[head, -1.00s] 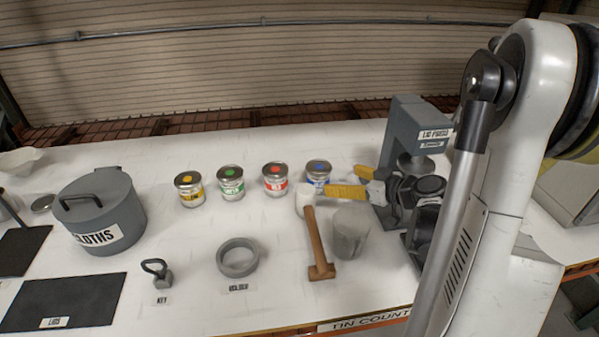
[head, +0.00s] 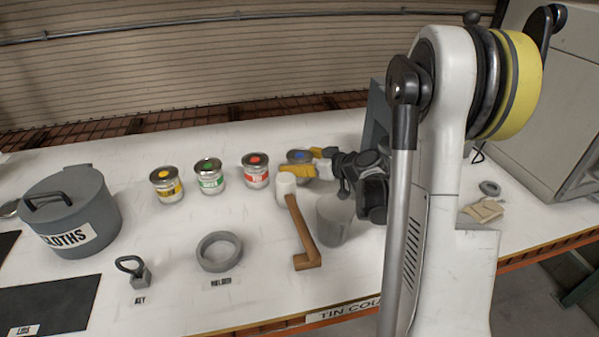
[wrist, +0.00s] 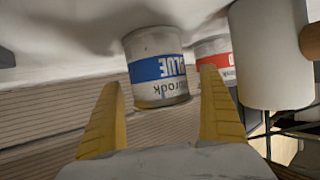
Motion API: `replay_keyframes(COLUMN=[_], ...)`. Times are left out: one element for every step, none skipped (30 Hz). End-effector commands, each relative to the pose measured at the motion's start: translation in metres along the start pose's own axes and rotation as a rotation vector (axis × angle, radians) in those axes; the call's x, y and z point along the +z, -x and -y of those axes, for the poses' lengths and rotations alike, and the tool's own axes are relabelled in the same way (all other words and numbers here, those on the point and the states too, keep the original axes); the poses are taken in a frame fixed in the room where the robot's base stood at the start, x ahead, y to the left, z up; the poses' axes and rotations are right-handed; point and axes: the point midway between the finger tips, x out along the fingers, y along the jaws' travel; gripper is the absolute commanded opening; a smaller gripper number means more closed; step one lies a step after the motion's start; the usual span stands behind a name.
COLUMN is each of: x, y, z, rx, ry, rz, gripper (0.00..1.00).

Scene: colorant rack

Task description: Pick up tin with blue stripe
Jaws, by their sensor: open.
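The tin with the blue stripe (wrist: 158,68) is between and just ahead of the two yellow fingers of my gripper (wrist: 163,100) in the wrist view, which appears upside down. Its label reads BLUE. In the head view my gripper (head: 305,162) is at the blue tin (head: 298,156), at the right end of the tin row. The fingers cover most of the tin there, leaving its lid with a blue dot in sight. My gripper is open, with a finger on either side of the tin's outline. I cannot tell whether either finger touches it.
The red tin (head: 256,170) stands close left of the blue one, then green (head: 210,176) and yellow (head: 167,185) tins. A grey holder ring (head: 219,252) lies nearer the front edge.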

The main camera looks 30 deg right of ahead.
Motion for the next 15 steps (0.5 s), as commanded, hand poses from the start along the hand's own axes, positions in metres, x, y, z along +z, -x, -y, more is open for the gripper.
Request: replay_keyframes(x=[-0.0004,-0.0006,-0.0007,-0.0008,-0.0008,-0.0008,-0.0008,-0.0008,-0.0008,-0.0008,-0.0007,-0.0010,-0.0009,-0.0010,-0.0009], y=[0.0002,0.0004,0.0006,0.0006,0.0007,0.0007,0.0007,0.0007,0.0008,0.0008,0.0008,0.0009,0.0009,0.0009,0.0009], z=[-0.0001,-0.0002,-0.0001,-0.0001,-0.0001,-0.0001,-0.0001,-0.0001,-0.0001,-0.0001,-0.0001,-0.0001,-0.0001,-0.0001,-0.0001], rx=[0.000,0.001,0.001,0.001,0.001,0.000,0.000,0.000,0.000,0.000,0.000,0.000,0.000,0.000,0.000], ry=[0.000,0.000,0.000,0.000,0.000,0.000,0.000,0.000,0.000,0.000,0.000,0.000,0.000,0.000,0.000], rz=[0.000,0.000,0.000,0.000,0.000,0.000,0.000,0.000,0.000,0.000,0.000,-0.001,-0.001,-0.001,-0.001], gripper=[0.90,0.90,0.90,0.90,0.85,0.72,0.63,0.54,0.42,0.33,0.24,0.24,0.24,0.24,0.24])
